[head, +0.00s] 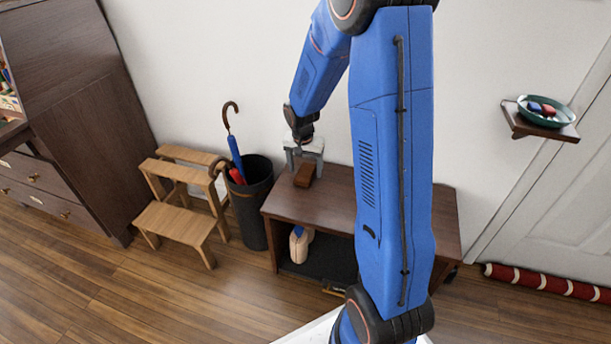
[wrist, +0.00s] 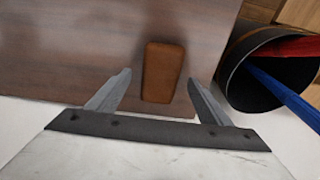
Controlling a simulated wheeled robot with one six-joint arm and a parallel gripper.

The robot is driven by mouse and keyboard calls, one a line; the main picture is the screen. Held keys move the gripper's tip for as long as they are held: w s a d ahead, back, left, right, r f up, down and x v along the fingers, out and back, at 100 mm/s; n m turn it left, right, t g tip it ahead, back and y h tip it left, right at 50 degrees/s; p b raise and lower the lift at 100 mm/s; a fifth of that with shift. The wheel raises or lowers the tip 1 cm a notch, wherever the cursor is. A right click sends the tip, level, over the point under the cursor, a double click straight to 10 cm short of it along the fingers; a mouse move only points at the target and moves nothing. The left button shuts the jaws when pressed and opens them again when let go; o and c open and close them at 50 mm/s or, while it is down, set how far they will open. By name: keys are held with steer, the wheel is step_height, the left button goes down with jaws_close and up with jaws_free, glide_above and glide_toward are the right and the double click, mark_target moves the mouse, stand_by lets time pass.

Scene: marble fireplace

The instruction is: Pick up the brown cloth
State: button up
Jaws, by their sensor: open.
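The brown cloth (head: 304,175) is a small folded block lying on top of the dark wooden bench, near its left end. In the wrist view the cloth (wrist: 162,72) lies between the two fingers, with bare table showing on both sides of it. My gripper (head: 303,160) is open above the cloth, and in the wrist view its fingers (wrist: 160,88) straddle the cloth's near part without visibly touching it. How high the fingertips are above the bench top is hard to tell.
The bench (head: 432,215) has a lower shelf holding a pale object with blue (head: 299,244). A dark bin with umbrellas (head: 250,200) stands close at its left, beside a wooden step stool (head: 180,222). A wall shelf (head: 540,128) holds a green bowl (head: 547,112).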

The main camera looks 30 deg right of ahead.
mark_target(305, 171)
steer(key=shift+f, duration=0.1)
steer(key=c, duration=1.1)
steer(key=shift+c, duration=0.2)
step_height(305, 171, up, 10)
